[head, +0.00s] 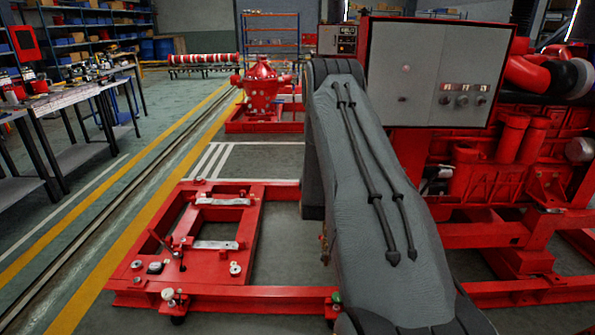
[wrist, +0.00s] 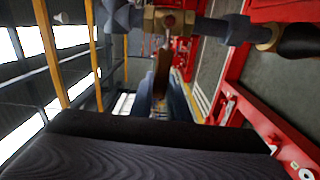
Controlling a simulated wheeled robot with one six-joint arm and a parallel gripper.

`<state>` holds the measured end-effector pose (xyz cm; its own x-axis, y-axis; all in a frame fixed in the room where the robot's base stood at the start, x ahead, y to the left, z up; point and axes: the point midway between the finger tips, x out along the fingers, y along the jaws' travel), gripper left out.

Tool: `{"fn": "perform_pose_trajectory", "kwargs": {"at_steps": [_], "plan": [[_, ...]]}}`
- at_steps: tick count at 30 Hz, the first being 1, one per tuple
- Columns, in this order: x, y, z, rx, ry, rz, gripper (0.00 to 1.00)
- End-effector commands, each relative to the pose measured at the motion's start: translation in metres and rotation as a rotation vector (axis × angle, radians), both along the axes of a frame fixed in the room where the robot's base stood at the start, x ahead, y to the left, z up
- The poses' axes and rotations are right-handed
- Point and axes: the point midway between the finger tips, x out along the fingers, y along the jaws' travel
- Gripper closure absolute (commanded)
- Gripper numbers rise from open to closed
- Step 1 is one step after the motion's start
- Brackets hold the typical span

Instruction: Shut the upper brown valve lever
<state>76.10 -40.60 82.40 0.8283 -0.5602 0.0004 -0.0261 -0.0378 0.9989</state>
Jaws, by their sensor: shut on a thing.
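The brown valve lever (wrist: 162,72) shows in the middle of the wrist view, extending down from a brass valve body (wrist: 160,20) on a grey pipe. My gripper (wrist: 163,98) is shut on the lever, with a grey-blue finger on each side of it. The lever's lower end is hidden between the fingers. In the head view my gripper is hidden behind my grey arm. A small brass fitting (head: 324,250) shows just left of my arm there; I cannot tell whether it belongs to the same valve.
The grey pipe (wrist: 215,28) crosses the top of the wrist view to another brass fitting (wrist: 270,38). A red skid frame (head: 250,298) lies left of my arm, and the red pumpset with its grey panel (head: 440,75) stands right. Open floor lies left of the skid.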

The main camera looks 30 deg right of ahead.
Motion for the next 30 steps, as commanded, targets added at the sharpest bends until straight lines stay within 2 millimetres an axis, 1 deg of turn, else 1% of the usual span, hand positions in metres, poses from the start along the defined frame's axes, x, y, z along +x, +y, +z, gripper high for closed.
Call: {"fn": "perform_pose_trajectory", "kwargs": {"at_steps": [4,14,15,17,18,26,30], "plan": [[-0.0027,-0.0047,-0.0015,-0.008,0.007,-0.006,1.00],[-0.0029,-0.0048,-0.0015,-0.009,0.008,-0.006,1.00],[-0.0029,-0.0048,-0.0015,-0.009,0.008,-0.006,0.78],[-0.0027,-0.0046,-0.0014,-0.008,0.007,-0.006,0.68],[-0.0027,-0.0045,-0.0014,-0.008,0.007,-0.006,0.66],[-0.0026,-0.0033,-0.0013,-0.008,0.007,-0.005,0.66],[-0.0104,0.0023,-0.0017,-0.008,0.008,-0.005,0.66]]}}
